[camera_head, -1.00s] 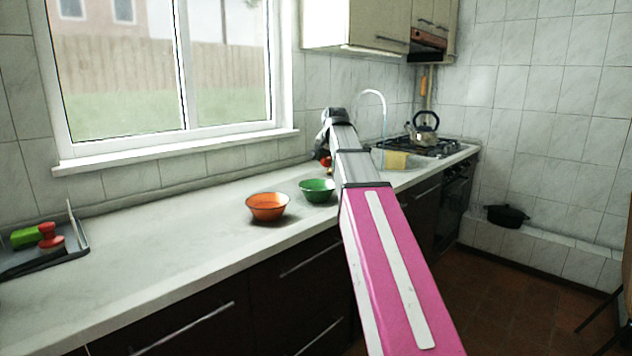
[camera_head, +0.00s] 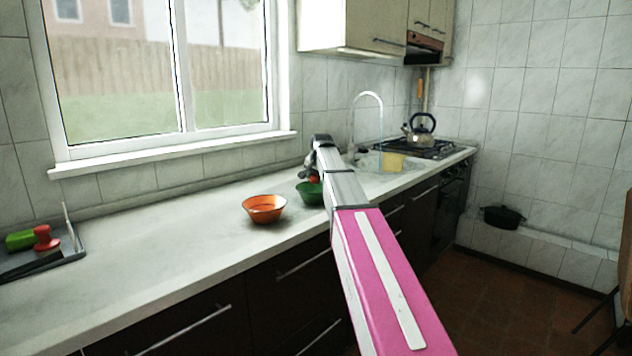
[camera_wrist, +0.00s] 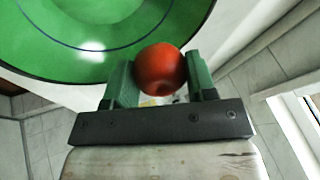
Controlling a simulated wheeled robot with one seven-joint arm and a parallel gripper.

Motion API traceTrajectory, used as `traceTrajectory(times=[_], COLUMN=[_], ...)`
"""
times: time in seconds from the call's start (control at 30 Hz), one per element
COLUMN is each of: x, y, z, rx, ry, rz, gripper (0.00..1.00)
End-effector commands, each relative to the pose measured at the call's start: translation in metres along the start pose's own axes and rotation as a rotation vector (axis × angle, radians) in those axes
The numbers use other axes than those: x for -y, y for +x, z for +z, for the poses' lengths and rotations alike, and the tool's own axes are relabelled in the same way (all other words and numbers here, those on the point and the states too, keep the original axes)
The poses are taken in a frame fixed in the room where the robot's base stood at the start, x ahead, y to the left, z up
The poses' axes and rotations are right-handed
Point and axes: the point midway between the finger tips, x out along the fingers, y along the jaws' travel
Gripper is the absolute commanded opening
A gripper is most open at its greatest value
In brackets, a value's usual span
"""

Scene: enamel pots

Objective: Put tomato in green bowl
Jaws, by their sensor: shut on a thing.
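The red tomato (camera_wrist: 160,70) is held between the two green fingers of my gripper (camera_wrist: 160,82) in the wrist view. The green bowl (camera_head: 310,193) stands on the counter, partly hidden by my arm. In the wrist view the green bowl (camera_wrist: 60,45) fills the upper left, with the tomato overlapping its rim. I cannot tell the exact height of the tomato above the bowl.
An orange bowl (camera_head: 264,209) stands just left of the green bowl on the counter (camera_head: 160,235). A grey tray (camera_head: 72,245) with items is at the far left. The sink with its tap (camera_head: 368,98) and a kettle (camera_head: 419,130) on the stove are behind, to the right.

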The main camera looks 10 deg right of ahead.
Motion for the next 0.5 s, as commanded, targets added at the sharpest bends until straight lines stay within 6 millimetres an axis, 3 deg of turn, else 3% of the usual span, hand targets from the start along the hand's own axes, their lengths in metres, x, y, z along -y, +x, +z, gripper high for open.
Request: traceTrajectory(times=[0.1, 0.5], x=[-0.0047, -0.0058], y=[0.0118, 0.0153], z=[0.0061, 0.0073], rx=[0.001, 0.000], ry=[0.000, 0.000], rz=[0.000, 0.000], gripper=[0.27, 0.27])
